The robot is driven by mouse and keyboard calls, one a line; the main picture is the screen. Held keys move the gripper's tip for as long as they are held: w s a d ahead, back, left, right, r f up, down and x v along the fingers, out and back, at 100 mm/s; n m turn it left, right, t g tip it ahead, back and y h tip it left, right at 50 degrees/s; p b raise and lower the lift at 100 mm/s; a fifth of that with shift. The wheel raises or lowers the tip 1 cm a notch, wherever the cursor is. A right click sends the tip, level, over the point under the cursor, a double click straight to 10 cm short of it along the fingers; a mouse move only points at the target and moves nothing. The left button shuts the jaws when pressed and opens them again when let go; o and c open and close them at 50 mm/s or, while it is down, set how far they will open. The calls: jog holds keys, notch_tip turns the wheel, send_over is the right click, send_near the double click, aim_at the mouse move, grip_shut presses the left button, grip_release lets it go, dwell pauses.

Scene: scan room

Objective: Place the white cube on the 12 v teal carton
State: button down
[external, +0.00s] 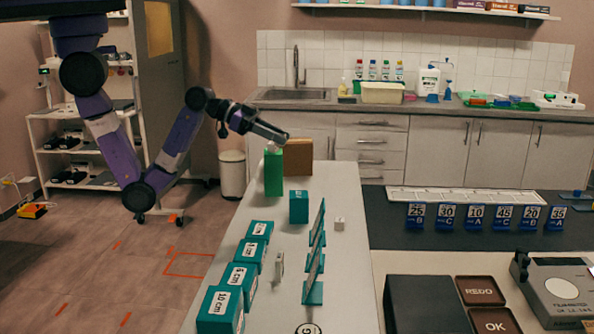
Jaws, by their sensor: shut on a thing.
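A small white cube (339,223) with a faint mark on top lies on the long white table, right of the teal panels. Teal cartons line the table's left edge: one reads 10 cm (220,309), one reads 6 cm (239,283), and two more (251,252) (259,231) stand behind with labels too small to read surely. A separate teal carton (299,206) stands farther back, its label unreadable. I cannot tell which carton says 12 v. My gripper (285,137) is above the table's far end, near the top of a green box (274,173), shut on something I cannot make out.
A white rounded thing (271,147) shows under my gripper, behind the green box. A brown box (298,156) stands at the table's far end. Teal upright panels (315,262) and a small pale upright thing (279,263) stand mid-table. The table's right side is mostly clear.

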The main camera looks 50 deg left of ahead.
notch_tip(320, 180, up, 4)
jog(key=n+t+y+b, duration=0.1)
jog(key=b, duration=0.1)
send_over(297, 194)
jog(key=s+d, duration=0.3)
jog(key=d, duration=0.1)
notch_tip(297, 194, up, 2)
jog(key=w+n+t+y, duration=0.1)
jog(key=n+t+y, duration=0.1)
jog(key=a+f+n+y, duration=0.1)
jog(key=f, duration=0.6)
jog(key=w+a+f+n+t+y, duration=0.1)
jog(key=f, duration=0.5)
jog(key=w+a+f+n, duration=0.1)
jog(key=f, duration=0.6)
jog(key=shift+a+f+y, duration=0.3)
jog(key=shift+a+y, duration=0.05)
jog(key=shift+y, duration=0.05)
jog(key=shift+f+b, duration=0.15)
jog(key=shift+b, duration=0.15)
jog(key=c, duration=1.1)
grip_release()
jog(key=shift+c, duration=0.2)
